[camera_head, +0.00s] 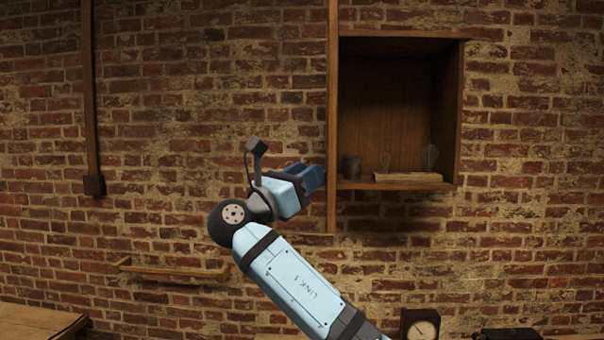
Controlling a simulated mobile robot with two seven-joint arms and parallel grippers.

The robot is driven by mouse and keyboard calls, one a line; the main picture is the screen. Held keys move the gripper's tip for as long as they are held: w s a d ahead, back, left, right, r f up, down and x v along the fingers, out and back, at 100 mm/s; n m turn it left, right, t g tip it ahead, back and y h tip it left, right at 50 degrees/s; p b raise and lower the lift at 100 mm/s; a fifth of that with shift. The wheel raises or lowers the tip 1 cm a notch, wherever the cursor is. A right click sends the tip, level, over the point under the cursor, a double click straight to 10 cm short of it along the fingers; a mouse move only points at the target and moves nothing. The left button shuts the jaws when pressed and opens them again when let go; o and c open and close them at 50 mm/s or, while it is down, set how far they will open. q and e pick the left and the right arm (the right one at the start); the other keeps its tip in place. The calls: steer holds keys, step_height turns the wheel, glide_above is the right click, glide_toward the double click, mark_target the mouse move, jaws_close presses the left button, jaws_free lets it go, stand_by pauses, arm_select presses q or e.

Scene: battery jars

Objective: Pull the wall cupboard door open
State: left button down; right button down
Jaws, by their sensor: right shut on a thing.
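The wall cupboard (400,95) is a wooden box on the brick wall, and its inside shows. Its door (332,110) stands open at the left side, swung out and seen almost edge-on as a narrow upright strip. My right gripper (318,178) is at the left face of the door, low down, shut on a part of it. The fingertips and the part they hold are hard to make out. My left gripper is not in view.
A dark cup (352,167), a flat pale block (408,177) and a grey pointed object (430,156) stand in the cupboard. A wooden rail (175,270) is on the wall at lower left. A clock (420,326) stands below right.

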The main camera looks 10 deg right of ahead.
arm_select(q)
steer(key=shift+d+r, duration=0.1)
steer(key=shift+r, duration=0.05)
arm_select(e)
steer(key=shift+w+d+r, duration=0.15)
steer(key=shift+d+r, duration=0.2)
steer(key=shift+r, duration=0.1)
steer(key=c, duration=1)
jaws_free()
steer(key=shift+c, duration=0.2)
steer(key=shift+o, duration=1.2)
steer(key=shift+w+d+f, duration=0.1)
steer(key=shift+w+f, duration=0.05)
steer(key=shift+w, duration=0.15)
steer(key=shift+w+d+f, duration=0.1)
steer(key=shift+w+f, duration=0.05)
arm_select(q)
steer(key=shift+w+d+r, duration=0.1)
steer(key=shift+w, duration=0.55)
arm_select(e)
steer(key=shift+a, duration=0.2)
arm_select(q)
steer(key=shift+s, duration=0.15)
